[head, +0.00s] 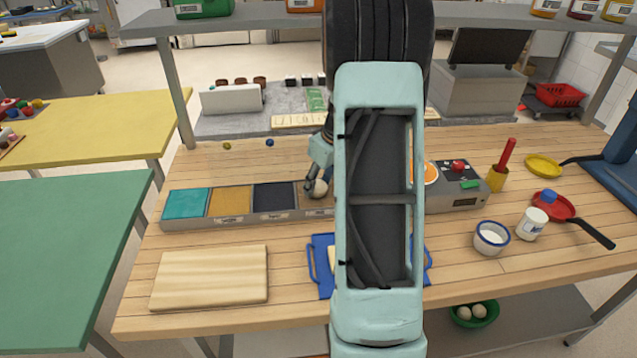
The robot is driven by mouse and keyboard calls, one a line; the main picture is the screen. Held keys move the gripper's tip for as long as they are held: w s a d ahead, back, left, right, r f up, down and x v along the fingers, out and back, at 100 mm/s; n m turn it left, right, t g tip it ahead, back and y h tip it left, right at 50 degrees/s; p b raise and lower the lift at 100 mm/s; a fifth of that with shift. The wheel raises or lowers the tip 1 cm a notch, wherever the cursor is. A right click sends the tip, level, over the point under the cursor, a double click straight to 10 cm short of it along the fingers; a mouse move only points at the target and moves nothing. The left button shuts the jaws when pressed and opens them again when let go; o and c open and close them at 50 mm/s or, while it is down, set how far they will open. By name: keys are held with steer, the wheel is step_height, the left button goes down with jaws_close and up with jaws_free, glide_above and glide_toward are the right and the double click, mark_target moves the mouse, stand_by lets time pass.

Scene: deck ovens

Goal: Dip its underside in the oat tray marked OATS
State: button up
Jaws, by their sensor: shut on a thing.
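My gripper (315,186) is shut on a pale round dough ball (320,189), of which only a part shows beside the fingers. The ball is at the fourth compartment of a long grey topping tray (192,223). I cannot tell whether it touches the filling. The visible compartments are teal (186,203), tan (231,201), dark (274,197) and brown (308,203). Small labels on the tray front are too small to read, so I cannot tell which is OATS. My arm hides the tray's right end.
A wooden board (210,278) lies front left. A blue tray (322,243) is partly behind my arm. A grey control box (465,194), a white bowl (491,238), a white jar (531,224) and a red pan (556,205) stand to the right. The table's back left is mostly clear.

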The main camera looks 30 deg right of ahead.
steer(key=shift+s, duration=0.1)
step_height(320, 180, up, 8)
steer(key=p, duration=0.4)
stand_by(0.6)
steer(key=shift+a+f, duration=0.1)
stand_by(0.3)
